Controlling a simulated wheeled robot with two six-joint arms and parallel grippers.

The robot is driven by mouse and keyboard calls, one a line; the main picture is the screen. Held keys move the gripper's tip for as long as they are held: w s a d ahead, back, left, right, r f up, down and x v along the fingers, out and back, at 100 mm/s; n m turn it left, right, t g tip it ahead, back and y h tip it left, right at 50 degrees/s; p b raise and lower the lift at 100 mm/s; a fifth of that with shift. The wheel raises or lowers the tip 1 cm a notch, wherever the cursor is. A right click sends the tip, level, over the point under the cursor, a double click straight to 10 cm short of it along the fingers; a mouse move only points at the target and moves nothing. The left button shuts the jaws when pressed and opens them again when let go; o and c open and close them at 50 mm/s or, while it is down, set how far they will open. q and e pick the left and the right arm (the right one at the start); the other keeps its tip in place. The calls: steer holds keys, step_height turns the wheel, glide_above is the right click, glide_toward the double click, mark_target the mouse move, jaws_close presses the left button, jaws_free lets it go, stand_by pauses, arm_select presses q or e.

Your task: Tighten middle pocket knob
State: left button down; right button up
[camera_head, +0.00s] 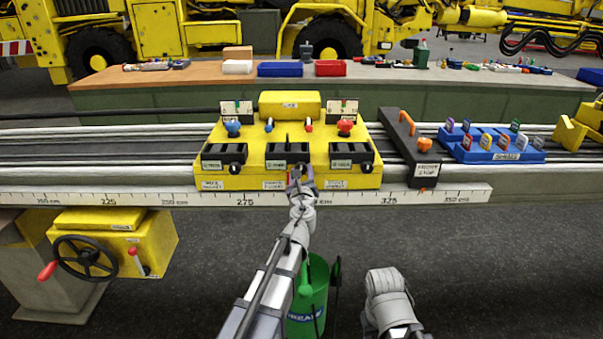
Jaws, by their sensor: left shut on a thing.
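The yellow fixture (215,182) stands on the rail in the centre, with three black pockets in a row on its front. The middle pocket (287,150) has a label below it and a dark upright piece at its centre. Small black knobs show at the left pocket (234,168) and the right pocket (366,167). My left gripper (300,178) reaches up to the front right of the middle pocket. It is shut on the middle pocket knob, which its fingers mostly hide. My right arm shows at the lower right, but its fingers do not.
A blue rack (522,153) of coloured tags stands further right. A measuring ruler (420,196) runs along the front edge. A green bucket (318,272) stands on the floor below my left arm.

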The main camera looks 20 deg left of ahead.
arm_select(q)
steer(key=shift+c, duration=1.5)
jaws_free()
steer(key=shift+s, duration=0.1)
steer(key=v, duration=0.7)
steer(key=shift+s, duration=0.3)
steer(key=shift+d, duration=0.15)
